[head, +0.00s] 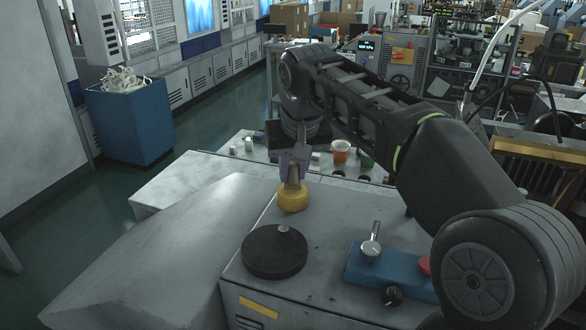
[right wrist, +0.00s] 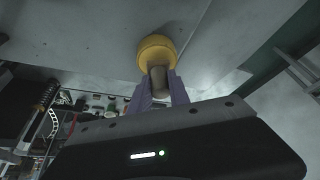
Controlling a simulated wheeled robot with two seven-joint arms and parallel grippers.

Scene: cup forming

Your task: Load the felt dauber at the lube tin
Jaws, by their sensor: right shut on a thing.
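The felt dauber has a broad yellow round head (head: 293,198) and a short brown-grey handle (head: 294,174). My right gripper (head: 293,164) is shut on the handle from above, with the yellow head hanging downward. In the right wrist view the purple fingers (right wrist: 160,88) pinch the handle (right wrist: 159,78), and the yellow head (right wrist: 157,50) shows beyond it. The head is at the far edge of the grey machine top; I cannot tell whether it touches. A dark round lidded thing with a small grey knob (head: 274,252), possibly the lube tin, sits nearer. My left gripper is not in view.
A blue control box (head: 388,270) with a metal lever and black knob sits right on the machine top (head: 320,240). A blue bin (head: 130,120) stands far left.

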